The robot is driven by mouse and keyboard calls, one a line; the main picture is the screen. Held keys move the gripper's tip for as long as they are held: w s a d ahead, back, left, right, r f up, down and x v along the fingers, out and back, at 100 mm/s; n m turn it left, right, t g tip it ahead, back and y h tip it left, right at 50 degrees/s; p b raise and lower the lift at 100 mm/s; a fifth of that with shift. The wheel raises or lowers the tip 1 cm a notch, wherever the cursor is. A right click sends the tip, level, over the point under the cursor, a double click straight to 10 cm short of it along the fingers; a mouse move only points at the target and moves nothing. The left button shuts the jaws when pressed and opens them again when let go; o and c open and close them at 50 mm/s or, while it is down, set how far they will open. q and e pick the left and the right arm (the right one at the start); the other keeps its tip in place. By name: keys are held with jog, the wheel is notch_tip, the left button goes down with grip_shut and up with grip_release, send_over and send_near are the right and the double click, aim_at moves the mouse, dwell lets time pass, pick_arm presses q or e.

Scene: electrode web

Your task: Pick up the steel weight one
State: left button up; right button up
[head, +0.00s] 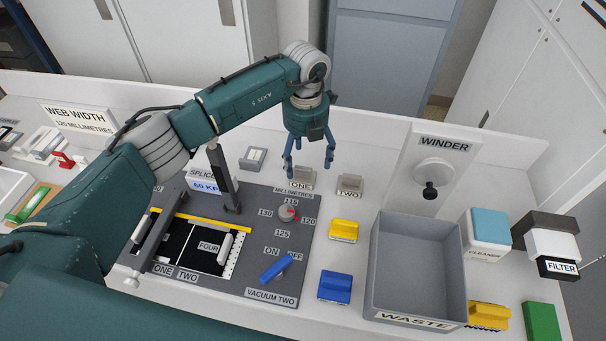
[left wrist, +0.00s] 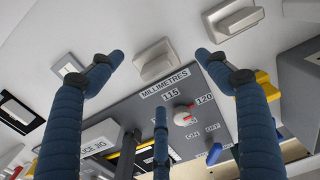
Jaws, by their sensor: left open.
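Steel weight one (head: 302,182) is a small grey block with a raised grip, standing on the white bench behind the MILLIMETRES label. A plaque by it reads ONE. My left gripper (head: 309,160) points down with its fingers spread, above and near weight one, empty. In the left wrist view, weight one (left wrist: 155,61) shows between the blue fingers, its label not readable. Steel weight two (head: 349,185) stands to its right, and also shows in the left wrist view (left wrist: 233,18). My right gripper is not in view.
A grey dial panel (head: 255,237) with a red-marked knob (head: 287,212) lies in front of the weights. A grey WASTE bin (head: 417,215) stands at right, with yellow and blue blocks (head: 344,230) (head: 335,287) beside it. The WINDER (head: 434,170) stands behind the bin.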

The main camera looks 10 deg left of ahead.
aim_at(303, 168)
pick_arm(q)
jog(key=shift+a+f+p, duration=0.1)
jog(key=shift+f+p, duration=0.35)
jog(key=shift+f, duration=0.15)
jog(key=f, duration=0.1)
jog(key=f+p, duration=0.1)
jog(key=f, duration=0.1)
jog(key=shift+a+f+p, duration=0.25)
jog(key=shift+f+p, duration=0.15)
jog(key=shift+f, duration=0.4)
jog(key=shift+c, duration=0.3)
jog(key=shift+w, duration=0.1)
jog(key=c, duration=1.8)
jog(key=shift+c, duration=0.2)
jog(key=shift+r, duration=0.15)
